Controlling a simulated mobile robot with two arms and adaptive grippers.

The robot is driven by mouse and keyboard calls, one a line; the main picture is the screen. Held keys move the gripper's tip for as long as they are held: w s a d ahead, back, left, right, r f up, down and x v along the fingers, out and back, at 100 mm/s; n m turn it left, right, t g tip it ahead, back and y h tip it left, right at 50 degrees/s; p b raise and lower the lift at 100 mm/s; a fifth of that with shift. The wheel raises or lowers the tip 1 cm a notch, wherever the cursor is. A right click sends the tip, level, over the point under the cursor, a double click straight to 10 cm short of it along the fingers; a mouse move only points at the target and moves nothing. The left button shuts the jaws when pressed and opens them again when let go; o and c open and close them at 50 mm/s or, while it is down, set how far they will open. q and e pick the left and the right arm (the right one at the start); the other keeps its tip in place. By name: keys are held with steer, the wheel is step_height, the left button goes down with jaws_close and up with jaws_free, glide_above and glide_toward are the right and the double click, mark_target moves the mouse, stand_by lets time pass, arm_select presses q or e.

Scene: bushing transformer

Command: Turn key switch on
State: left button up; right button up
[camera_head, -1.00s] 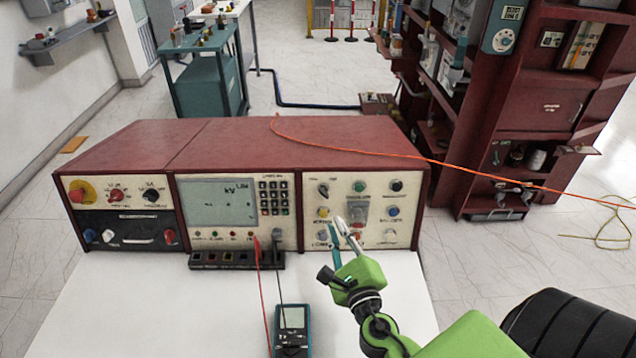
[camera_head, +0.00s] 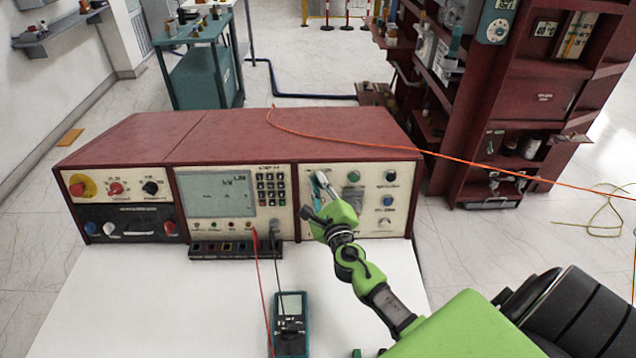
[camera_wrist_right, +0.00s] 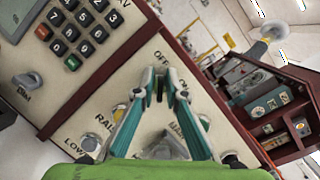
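The key switch is on the upper left of the right control panel (camera_head: 410,215). In the head view my right gripper's fingers hide that spot. In the right wrist view a small dark part, likely the key switch (camera_wrist_right: 158,84), shows between the fingertips, below the "OFF" label. My right gripper (camera_head: 320,187) is at the panel face, its narrowly spaced fingers pointing at it. It also shows in the right wrist view (camera_wrist_right: 157,78), with a small gap between the tips. I cannot tell whether they touch the switch. My left gripper is not in view.
Several buttons, including a green one (camera_head: 353,177) and a blue one (camera_head: 387,200), sit close by on the panel. A keypad (camera_head: 271,186) and screen (camera_head: 217,194) are to the left. A multimeter (camera_head: 290,325) with leads lies on the white table (camera_head: 150,300). An orange cable (camera_head: 350,142) crosses the console top.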

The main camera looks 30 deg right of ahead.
steer(key=shift+c, duration=0.4)
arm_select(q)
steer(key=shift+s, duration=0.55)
arm_select(e)
jaws_close()
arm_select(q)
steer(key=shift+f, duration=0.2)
